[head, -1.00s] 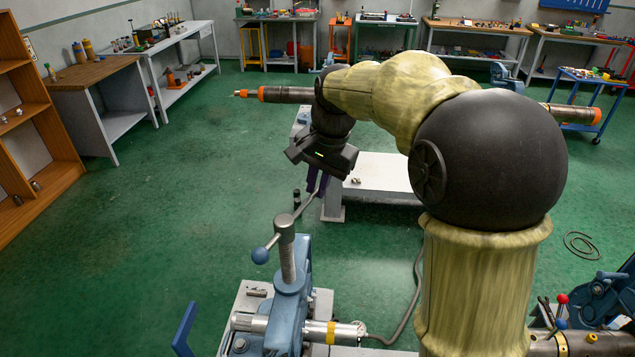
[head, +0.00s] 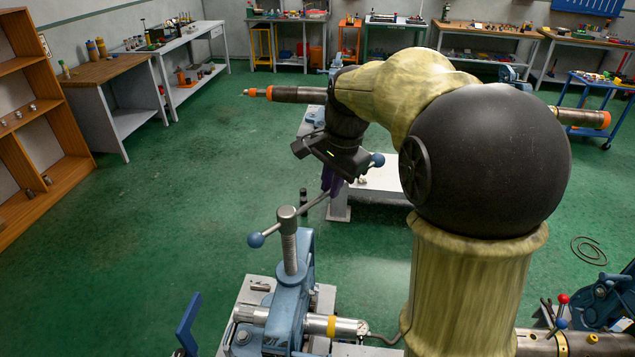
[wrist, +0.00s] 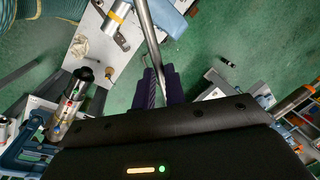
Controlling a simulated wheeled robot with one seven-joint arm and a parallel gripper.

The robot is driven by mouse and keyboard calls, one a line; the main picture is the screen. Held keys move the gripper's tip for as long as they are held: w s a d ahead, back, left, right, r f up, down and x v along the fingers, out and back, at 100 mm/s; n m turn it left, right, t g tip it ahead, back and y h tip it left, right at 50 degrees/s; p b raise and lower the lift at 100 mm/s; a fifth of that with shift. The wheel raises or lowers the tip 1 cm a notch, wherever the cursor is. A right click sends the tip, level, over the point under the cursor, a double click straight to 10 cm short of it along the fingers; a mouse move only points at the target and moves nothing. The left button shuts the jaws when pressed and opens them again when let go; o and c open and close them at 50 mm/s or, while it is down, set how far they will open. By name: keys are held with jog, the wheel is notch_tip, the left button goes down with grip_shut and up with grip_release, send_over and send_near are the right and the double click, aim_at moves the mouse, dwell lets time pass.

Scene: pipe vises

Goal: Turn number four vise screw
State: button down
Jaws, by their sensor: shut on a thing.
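A blue vise (head: 290,300) stands at the lower middle of the head view, with an upright threaded screw (head: 289,250). A grey handle bar (head: 272,231) passes through the screw's top, with a blue ball at each end. My gripper (head: 328,188) is shut on the bar, between the screw and the far ball (head: 378,160). In the wrist view my gripper's purple fingers (wrist: 161,80) close around the bar (wrist: 150,38). A silver pipe (head: 316,325) with a yellow band lies in the vise. I can read no number on it.
A light bench (head: 381,182) stands behind my gripper. Another blue vise (head: 602,300) with a red-knobbed lever is at the lower right. A wooden shelf (head: 40,120) is at the left. The green floor (head: 180,230) left of the vise is clear.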

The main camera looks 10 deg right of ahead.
jog(key=c, duration=1.5)
grip_release()
jog(key=shift+o, duration=0.2)
jog(key=shift+r, duration=0.1)
notch_tip(320, 180, up, 17)
jog(key=s+d, duration=0.2)
jog(key=s, duration=0.1)
